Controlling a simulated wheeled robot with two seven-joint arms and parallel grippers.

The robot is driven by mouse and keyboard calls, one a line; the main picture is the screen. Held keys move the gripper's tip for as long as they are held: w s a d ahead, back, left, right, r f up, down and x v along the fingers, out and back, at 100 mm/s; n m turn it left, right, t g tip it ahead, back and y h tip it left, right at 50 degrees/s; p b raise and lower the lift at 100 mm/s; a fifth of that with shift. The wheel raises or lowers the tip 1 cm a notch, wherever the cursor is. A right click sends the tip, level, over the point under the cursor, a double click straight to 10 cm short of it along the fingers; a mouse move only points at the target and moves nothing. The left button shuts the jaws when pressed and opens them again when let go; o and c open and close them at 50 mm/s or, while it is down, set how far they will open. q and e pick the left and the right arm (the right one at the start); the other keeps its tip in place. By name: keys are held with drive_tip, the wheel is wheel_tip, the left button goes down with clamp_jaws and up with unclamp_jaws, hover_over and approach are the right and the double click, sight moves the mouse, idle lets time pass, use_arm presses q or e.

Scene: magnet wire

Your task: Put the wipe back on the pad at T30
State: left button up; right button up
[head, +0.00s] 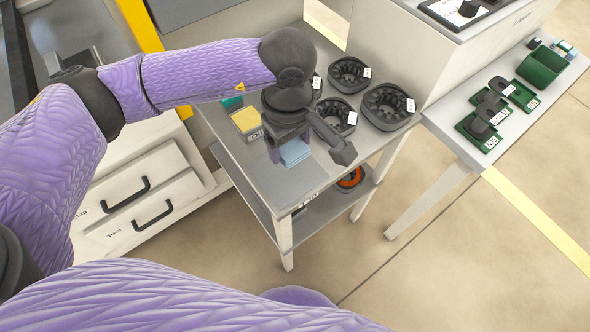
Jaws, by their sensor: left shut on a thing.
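My left gripper (292,141) points down over the front of the grey two-level table and is shut on the light blue wipe (295,153). The wipe shows just below the fingers, close above the tabletop or touching it; I cannot tell which. A thin blue strip (272,151) shows beside the gripper on the left; the gripper hides much of what is there. I cannot make out a T30 label or a pad for certain. My right gripper is not in view.
A yellow-topped labelled box (246,120) stands left of the gripper. Several dark round holders (388,106) stand on the table (274,190) at the right. A side table (455,142) holds green-based parts (478,130) and a green bin (541,66). White drawers (140,205) stand at left.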

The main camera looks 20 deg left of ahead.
sight(290, 175)
use_arm(q)
wheel_tip(290, 175, down, 8)
drive_tip(key=b, duration=0.2)
drive_tip(key=shift+b, duration=0.4)
drive_tip(key=shift+f, duration=0.25)
drive_tip(key=shift+r, duration=0.15)
drive_tip(key=o, duration=1.1)
